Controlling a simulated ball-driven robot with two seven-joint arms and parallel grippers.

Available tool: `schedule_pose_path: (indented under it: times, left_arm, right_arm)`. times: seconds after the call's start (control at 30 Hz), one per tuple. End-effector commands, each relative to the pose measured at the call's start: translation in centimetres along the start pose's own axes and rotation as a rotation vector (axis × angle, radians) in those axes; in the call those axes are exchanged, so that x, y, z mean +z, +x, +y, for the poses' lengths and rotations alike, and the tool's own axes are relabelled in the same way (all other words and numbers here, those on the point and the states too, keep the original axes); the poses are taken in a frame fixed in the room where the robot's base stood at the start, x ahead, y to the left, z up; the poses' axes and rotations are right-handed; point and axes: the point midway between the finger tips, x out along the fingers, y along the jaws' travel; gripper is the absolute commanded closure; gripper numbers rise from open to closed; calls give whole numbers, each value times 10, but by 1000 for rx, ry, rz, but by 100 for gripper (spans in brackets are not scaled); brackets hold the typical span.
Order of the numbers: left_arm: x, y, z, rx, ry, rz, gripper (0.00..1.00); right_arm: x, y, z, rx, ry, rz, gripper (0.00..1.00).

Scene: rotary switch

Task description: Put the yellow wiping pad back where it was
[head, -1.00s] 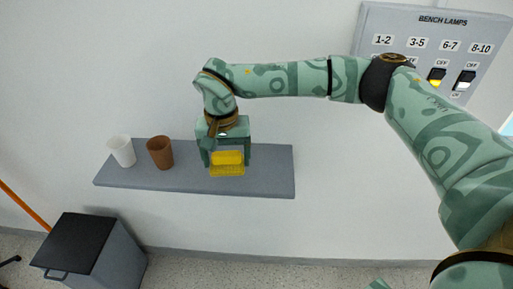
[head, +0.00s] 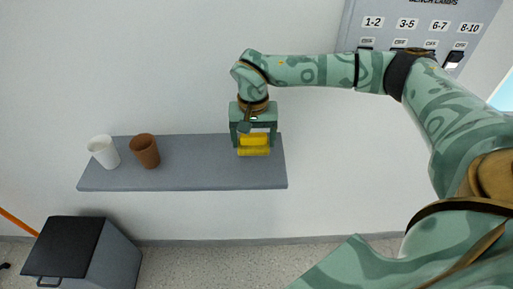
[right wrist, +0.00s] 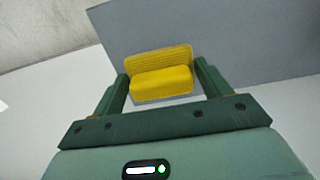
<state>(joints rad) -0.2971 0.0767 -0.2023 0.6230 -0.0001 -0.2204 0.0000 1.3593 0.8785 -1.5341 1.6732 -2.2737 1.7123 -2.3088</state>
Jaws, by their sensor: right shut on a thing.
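The yellow wiping pad (head: 254,151) is between the fingers of my right gripper (head: 253,143), at the right part of the grey wall shelf (head: 190,176). In the right wrist view the pad (right wrist: 160,83) fills the space between the two fingers of the right gripper (right wrist: 162,88), which is shut on it. The grey shelf (right wrist: 240,40) shows behind the pad there. I cannot tell whether the pad touches the shelf. My left gripper is not in view.
A white cup (head: 104,153) and a brown cup (head: 145,151) stand on the left part of the shelf. The shelf between the brown cup and my gripper is clear. A dark-lidded bin (head: 75,245) stands below. A bench lamps switch panel (head: 390,32) is at upper right.

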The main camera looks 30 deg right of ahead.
Motion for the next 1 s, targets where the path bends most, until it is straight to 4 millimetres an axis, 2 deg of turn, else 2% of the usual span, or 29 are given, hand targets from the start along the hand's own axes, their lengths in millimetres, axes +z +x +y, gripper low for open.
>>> schedule_pose_path:
  times: [0.13,0.3,0.63,0.67,0.73,1.0]
  left_arm:
    - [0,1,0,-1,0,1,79]
    - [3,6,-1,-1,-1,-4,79]
    - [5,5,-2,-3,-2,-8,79]
    - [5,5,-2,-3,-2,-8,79]
    - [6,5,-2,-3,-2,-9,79]
    - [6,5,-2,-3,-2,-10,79]
  right_arm:
    - [-1,12,10,1,1,-1,42]
    - [0,40,9,1,-1,-2,42]
    - [-1,42,8,0,0,0,42]
    - [-1,43,8,0,0,0,21]
    - [-1,42,8,0,0,0,2]
    - [-1,42,8,0,-1,1,2]
